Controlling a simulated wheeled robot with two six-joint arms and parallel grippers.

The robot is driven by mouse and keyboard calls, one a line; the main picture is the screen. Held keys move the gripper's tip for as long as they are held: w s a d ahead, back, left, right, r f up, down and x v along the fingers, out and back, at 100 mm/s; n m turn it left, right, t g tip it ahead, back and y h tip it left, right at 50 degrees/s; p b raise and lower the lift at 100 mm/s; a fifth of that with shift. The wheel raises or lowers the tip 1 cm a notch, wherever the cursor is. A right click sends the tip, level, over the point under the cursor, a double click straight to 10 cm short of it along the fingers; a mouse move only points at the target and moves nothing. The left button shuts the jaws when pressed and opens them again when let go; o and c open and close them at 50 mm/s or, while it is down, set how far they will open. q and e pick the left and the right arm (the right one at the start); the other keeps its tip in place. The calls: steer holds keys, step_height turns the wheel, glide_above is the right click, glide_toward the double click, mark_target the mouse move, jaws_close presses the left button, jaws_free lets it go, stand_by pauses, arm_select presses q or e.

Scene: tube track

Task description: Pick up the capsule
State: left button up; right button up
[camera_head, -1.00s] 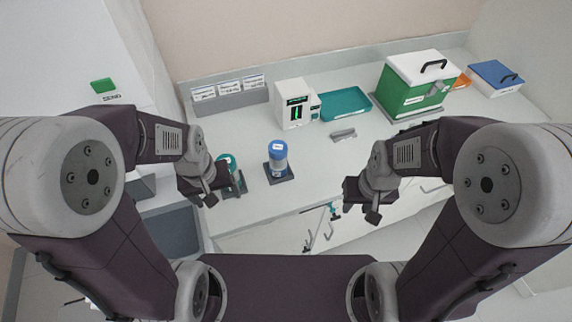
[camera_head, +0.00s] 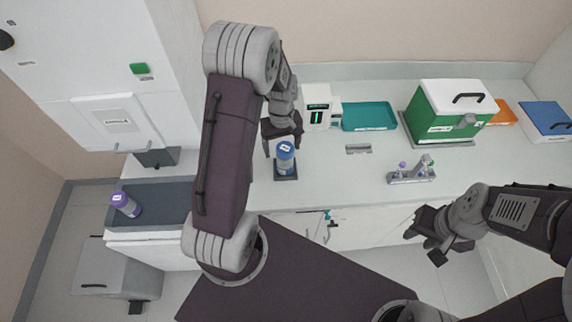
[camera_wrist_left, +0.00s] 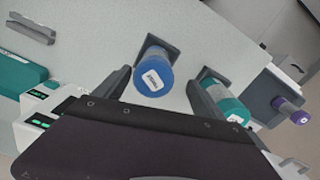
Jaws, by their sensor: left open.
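The capsules are blue, teal and purple. The blue-capped capsule (camera_head: 285,160) stands upright in a dark square holder on the counter; it also shows in the left wrist view (camera_wrist_left: 153,78). My left gripper (camera_head: 282,146) is open over it, with its fingers (camera_wrist_left: 160,82) to either side of the blue capsule in the wrist view; I cannot tell whether they touch. The teal capsule (camera_wrist_left: 224,102) is beside it in the wrist view and hidden by my left arm in the head view. The purple capsule (camera_head: 126,204) lies tilted in the grey tray at left. My right gripper (camera_head: 425,249) appears open and empty.
A white device (camera_head: 318,107), a teal tray (camera_head: 369,117), a green box (camera_head: 445,110) and a blue box (camera_head: 547,118) stand along the back. A small rack (camera_head: 411,178) with a purple-topped item is at right. The counter right of the blue capsule is mostly clear.

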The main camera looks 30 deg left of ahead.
mark_target(282, 172)
arm_select(q)
steer(key=shift+w+d+f, duration=0.25)
steer(key=shift+d+f, duration=0.1)
steer(key=shift+f, duration=0.5)
step_height(282, 172, down, 4)
steer(key=shift+a+p, duration=0.1)
steer(key=shift+p, duration=0.85)
steer(key=shift+w+f, duration=0.2)
steer(key=shift+f, duration=0.15)
steer(key=c, duration=0.4)
steer(key=shift+r, duration=0.1)
jaws_close()
arm_select(e)
steer(key=shift+w+d+r, duration=0.15)
steer(key=shift+r, duration=0.8)
arm_select(q)
steer(key=shift+r, duration=0.1)
